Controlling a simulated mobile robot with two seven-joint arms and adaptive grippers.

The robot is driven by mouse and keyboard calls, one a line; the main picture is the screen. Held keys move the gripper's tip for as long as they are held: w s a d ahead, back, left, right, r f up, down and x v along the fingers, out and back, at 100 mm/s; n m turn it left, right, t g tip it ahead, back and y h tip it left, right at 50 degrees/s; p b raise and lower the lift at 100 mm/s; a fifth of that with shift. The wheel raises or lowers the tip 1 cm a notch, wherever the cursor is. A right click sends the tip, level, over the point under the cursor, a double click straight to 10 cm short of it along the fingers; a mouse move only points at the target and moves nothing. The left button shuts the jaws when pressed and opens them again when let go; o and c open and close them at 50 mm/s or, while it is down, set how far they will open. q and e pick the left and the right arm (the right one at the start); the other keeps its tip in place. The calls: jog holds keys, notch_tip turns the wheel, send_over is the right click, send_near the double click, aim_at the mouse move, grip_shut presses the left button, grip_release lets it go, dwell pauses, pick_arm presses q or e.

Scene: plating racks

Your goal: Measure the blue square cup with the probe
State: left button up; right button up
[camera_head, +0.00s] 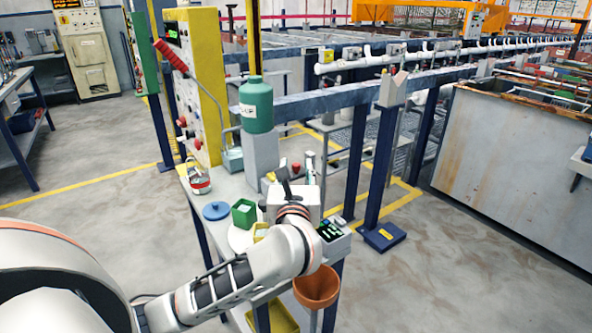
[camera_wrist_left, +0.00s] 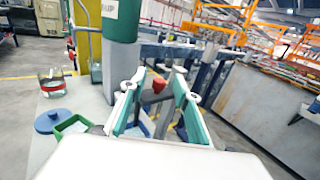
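My left gripper (camera_head: 290,182) is over the narrow bench in the head view, seen from behind and partly hidden by its own wrist. In the left wrist view the left gripper (camera_wrist_left: 160,82) has its two teal-padded fingers spread apart, with nothing held between them. A blue edge with a pale inside, seemingly the blue square cup (camera_wrist_left: 146,122), shows low between the fingers there. I cannot make out that cup in the head view, where the gripper covers that spot. I cannot clearly identify the probe. My right gripper is in neither view.
A green square cup (camera_head: 244,213), yellow square cup (camera_head: 260,231) and blue round lid (camera_head: 216,211) lie left of the gripper. A green bottle (camera_head: 256,105) stands behind on a grey block. A keypad device (camera_head: 330,231) and orange funnel (camera_head: 316,287) are at the right.

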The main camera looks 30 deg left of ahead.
pick_arm(q)
jog(key=shift+f, duration=0.1)
jog(key=shift+s+d, duration=0.2)
jog(key=v, duration=1.1)
jog(key=shift+s, duration=0.25)
